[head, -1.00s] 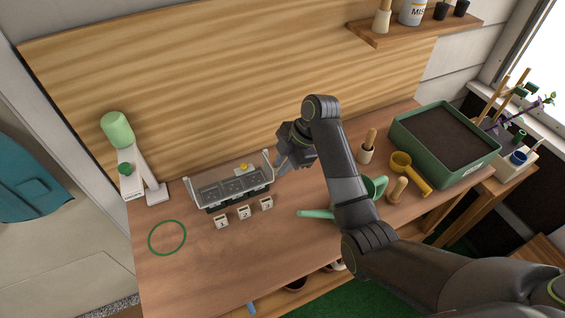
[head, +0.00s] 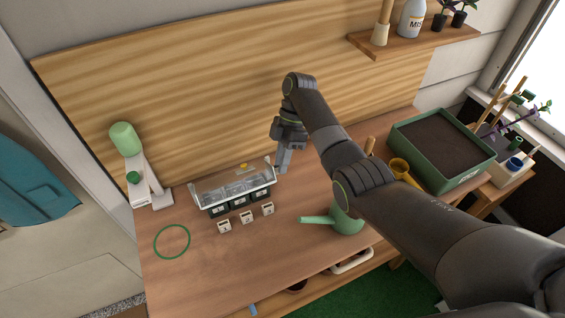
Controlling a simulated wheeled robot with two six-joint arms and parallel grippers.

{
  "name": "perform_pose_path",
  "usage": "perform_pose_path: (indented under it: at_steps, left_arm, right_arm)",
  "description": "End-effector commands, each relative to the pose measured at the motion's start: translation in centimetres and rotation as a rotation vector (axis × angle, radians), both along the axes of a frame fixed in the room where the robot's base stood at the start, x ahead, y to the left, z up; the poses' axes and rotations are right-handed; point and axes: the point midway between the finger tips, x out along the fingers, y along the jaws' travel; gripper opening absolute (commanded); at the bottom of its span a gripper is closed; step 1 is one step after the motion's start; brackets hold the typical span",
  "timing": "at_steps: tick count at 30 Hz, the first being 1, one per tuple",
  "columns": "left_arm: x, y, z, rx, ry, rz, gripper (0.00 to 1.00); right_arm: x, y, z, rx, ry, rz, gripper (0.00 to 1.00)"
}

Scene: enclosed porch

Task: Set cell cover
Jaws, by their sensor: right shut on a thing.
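A clear cover (head: 232,184) with pale ends lies over a row of dark cells (head: 236,203) on the wooden bench. It looks slightly tilted, and I cannot tell whether it is fully seated. My right gripper (head: 282,168) comes down from above at the cover's right end, with its fingers shut. They appear to hold the cover's right edge, though the contact is small and partly hidden. A small yellow knob (head: 243,166) shows just behind the cover. My left gripper is not in view.
Several small white marked blocks (head: 246,217) stand in front of the cells. A green ring (head: 172,241) lies to the left, and a green lamp (head: 124,138) stands behind it. A green watering can (head: 347,219), yellow scoop (head: 400,168) and green planter (head: 470,179) are to the right.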

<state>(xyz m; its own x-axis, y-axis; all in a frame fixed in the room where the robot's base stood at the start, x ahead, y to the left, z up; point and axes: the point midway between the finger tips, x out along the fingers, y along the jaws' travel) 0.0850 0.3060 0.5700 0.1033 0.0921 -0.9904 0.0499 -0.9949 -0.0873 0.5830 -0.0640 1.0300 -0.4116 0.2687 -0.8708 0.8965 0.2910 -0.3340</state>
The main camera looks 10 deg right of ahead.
Motion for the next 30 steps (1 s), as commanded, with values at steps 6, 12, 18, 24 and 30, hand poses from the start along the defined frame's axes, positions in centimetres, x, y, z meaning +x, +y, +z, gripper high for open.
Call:
perform_pose_path:
  at_steps: [6, 12, 18, 24, 30]
  left_arm:
    - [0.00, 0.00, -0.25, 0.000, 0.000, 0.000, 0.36]
    - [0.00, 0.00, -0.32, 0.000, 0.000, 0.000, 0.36]
    - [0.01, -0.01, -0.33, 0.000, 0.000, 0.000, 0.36]
    - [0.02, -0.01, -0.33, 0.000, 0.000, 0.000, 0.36]
    - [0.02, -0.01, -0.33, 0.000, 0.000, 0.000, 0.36]
  right_arm:
    - [0.32, 0.06, 0.30, -0.018, 0.050, 0.000, 0.00]
    - [0.37, 0.09, 0.45, -0.025, 0.072, -0.001, 0.00]
    - [0.40, 0.09, 0.50, -0.026, 0.077, 0.000, 0.00]
    - [0.41, 0.10, 0.52, -0.026, 0.077, 0.000, 0.00]
    - [0.40, 0.10, 0.50, -0.026, 0.077, 0.000, 0.33]
